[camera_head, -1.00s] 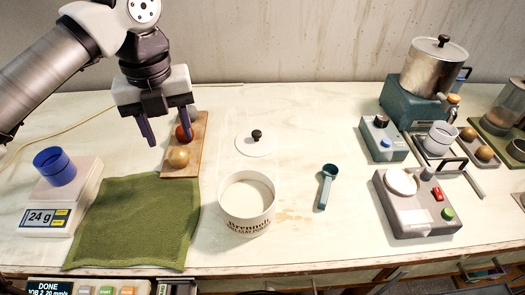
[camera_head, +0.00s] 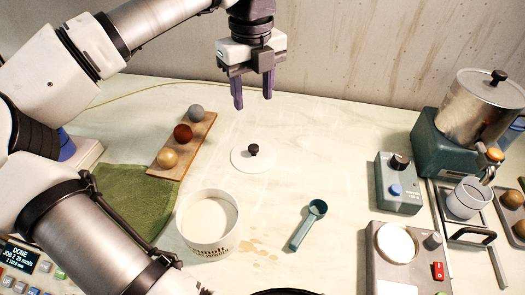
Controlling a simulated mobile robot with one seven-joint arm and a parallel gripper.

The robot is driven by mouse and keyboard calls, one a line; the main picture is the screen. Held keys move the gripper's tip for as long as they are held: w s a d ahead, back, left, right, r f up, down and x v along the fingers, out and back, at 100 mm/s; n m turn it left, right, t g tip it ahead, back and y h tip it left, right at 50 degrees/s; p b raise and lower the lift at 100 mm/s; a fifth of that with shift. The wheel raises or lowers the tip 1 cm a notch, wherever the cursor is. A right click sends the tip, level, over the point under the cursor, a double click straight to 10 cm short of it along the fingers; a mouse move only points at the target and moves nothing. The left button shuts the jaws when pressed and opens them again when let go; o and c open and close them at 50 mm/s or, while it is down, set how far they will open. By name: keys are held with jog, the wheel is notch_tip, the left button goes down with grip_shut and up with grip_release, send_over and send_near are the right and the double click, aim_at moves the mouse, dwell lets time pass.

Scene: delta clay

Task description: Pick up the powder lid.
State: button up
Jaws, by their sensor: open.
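The powder lid (camera_head: 241,163) is a flat white disc with a black knob (camera_head: 253,149). It lies on the pale table behind the white powder tub (camera_head: 207,228), apart from it. The tub is open and shows white powder inside. My gripper (camera_head: 253,103) is open and empty, its two purple fingers pointing down. In the picture it is above the lid, and the fingers do not touch the knob.
A wooden board (camera_head: 196,142) with three balls lies left of the lid, by a green cloth (camera_head: 133,199). A teal scoop (camera_head: 309,225) lies to the right. Grey devices and a metal pot (camera_head: 483,107) stand further right. The table around the lid is clear.

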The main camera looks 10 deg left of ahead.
jog(key=p, duration=0.1)
send_over(254, 147)
notch_tip(254, 147, down, 8)
jog(key=shift+w, duration=0.1)
jog(key=shift+f+p, duration=1)
jog(key=shift+f, duration=1.7)
jog(key=shift+c, duration=0.5)
jog(key=c, duration=0.9)
